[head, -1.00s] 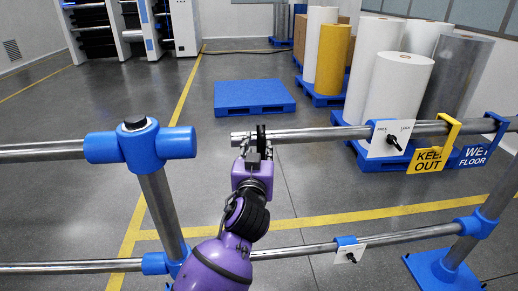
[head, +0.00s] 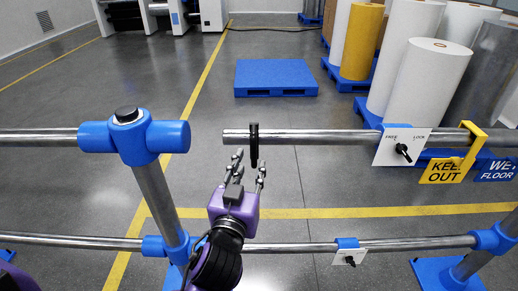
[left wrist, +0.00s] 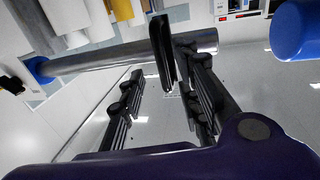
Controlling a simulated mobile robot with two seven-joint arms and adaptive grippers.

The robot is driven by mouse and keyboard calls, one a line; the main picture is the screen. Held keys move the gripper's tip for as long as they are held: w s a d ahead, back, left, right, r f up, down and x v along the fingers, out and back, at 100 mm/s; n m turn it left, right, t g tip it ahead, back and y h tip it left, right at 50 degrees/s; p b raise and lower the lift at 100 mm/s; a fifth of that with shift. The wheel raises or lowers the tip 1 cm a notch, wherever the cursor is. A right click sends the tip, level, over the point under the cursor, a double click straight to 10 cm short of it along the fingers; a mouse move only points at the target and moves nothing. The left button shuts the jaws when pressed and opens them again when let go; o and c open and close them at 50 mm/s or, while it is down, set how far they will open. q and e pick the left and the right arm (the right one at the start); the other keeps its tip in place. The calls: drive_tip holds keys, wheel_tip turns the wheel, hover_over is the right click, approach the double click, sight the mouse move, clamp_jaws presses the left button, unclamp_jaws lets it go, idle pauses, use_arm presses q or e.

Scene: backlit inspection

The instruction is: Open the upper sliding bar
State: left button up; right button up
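The upper sliding bar (head: 320,137) is a level steel tube. Its left end stands apart from the blue post joint (head: 170,136), with a gap between them. My left gripper (head: 248,172) is open and empty, just below and in front of the handle. In the left wrist view the handle (left wrist: 162,50) and bar (left wrist: 110,57) show beyond the spread fingers (left wrist: 165,95). A white FREE/LOCK plate (head: 390,147) with a black knob (head: 403,152) is on the bar's right part. My right gripper is out of view.
A lower bar (head: 290,247) with its own white plate (head: 348,257) runs below. KEEP OUT (head: 443,171) and WET FLOOR (head: 497,171) signs hang at right. Beyond are an empty blue pallet (head: 276,78) and large rolls (head: 428,85). The floor behind the gap is clear.

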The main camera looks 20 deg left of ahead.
sight(254, 155)
use_arm(q)
drive_tip(key=w, duration=0.4)
drive_tip(key=w+p, duration=0.1)
drive_tip(key=w, duration=0.1)
drive_tip(key=shift+w+a, duration=0.1)
drive_tip(key=shift+a, duration=0.2)
drive_tip(key=shift+c, duration=0.4)
clamp_jaws()
